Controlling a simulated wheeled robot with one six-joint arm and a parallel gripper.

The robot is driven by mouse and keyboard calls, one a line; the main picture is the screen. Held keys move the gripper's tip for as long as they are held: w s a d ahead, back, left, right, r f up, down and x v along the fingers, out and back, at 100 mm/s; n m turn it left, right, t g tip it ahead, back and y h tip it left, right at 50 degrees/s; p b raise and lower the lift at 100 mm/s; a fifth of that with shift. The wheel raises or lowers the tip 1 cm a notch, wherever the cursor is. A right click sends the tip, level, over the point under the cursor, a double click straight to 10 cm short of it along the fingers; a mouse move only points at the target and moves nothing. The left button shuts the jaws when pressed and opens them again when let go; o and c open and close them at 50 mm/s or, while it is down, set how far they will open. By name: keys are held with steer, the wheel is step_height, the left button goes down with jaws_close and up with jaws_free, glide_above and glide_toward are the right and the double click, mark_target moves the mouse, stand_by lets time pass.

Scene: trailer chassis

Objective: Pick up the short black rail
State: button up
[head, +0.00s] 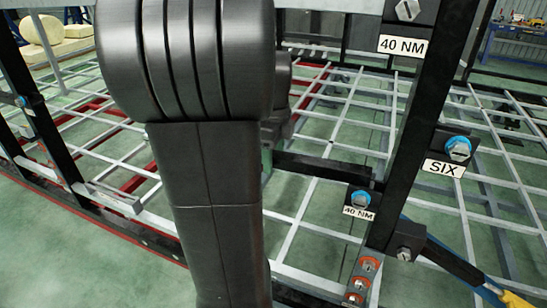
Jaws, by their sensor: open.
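No loose piece stands out clearly as the short black rail. A short black bar (318,168) runs level across the middle of the head view, just right of my arm, and its left end is hidden behind the arm. Another black bar (450,263) slants down at the lower right from a black block (405,241). I cannot tell which of them is the rail. My own dark grey arm fills the left centre of the view and hides what lies behind it. My gripper is not in view.
A black upright post (425,110) carries bolts and labels reading 40 NM and SIX. A grey lattice chassis (300,225) spreads over the green floor. A blue workbench (515,40) stands at the far right. Cream rolls (45,35) lie at the far left.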

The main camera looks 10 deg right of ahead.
steer(key=shift+f, duration=0.35)
jaws_close()
steer(key=shift+r, duration=0.15)
